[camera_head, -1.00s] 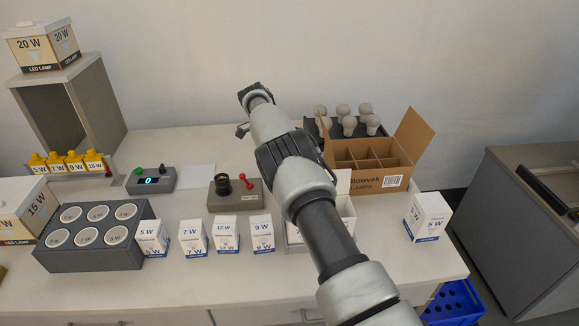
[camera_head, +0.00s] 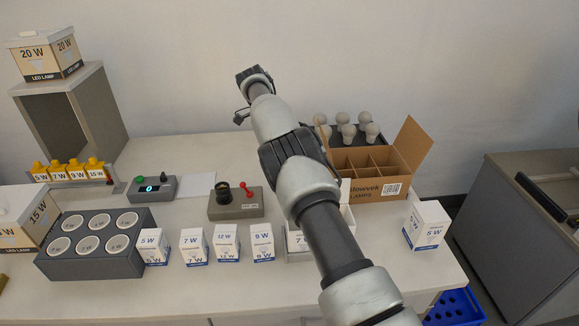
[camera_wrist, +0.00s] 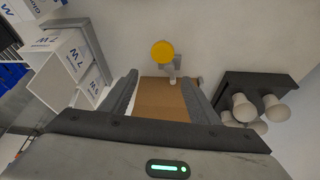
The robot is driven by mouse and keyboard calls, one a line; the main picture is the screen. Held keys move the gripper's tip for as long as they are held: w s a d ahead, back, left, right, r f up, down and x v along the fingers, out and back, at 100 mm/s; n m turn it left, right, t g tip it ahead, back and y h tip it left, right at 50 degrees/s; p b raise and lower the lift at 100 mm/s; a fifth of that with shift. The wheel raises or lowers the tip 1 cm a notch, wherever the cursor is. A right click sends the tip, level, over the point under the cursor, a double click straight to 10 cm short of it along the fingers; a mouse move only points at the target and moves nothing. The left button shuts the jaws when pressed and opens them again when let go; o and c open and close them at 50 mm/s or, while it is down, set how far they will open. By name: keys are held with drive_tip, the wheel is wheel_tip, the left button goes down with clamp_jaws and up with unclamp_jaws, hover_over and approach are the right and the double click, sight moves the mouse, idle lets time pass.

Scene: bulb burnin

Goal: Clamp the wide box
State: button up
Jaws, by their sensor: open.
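Several white lamp boxes stand on the bench in the head view: 5 W (camera_head: 152,246), 7 W (camera_head: 193,246), 12 W (camera_head: 227,244), 9 W (camera_head: 261,243), and a broader-looking 5 W box (camera_head: 427,225) apart at the right. No box is labelled as the wide one. My gripper (camera_wrist: 162,100) is open in the wrist view, its two dark fingers either side of a brown cardboard surface (camera_wrist: 162,112). I cannot tell whether they touch it. My arm hides part of the bench's middle in the head view.
An open brown carton (camera_head: 372,183) with dividers stands at the back right, beside a dark bulb rack (camera_wrist: 232,98). A grey socket block (camera_head: 92,262) sits front left. A box with a red lever (camera_head: 237,205) and a meter (camera_head: 152,187) stand behind the lamp boxes.

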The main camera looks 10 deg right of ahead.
wheel_tip(320, 180, up, 2)
drive_tip(key=shift+r+p, duration=0.15)
drive_tip(key=shift+p, duration=0.15)
drive_tip(key=shift+c, duration=0.3)
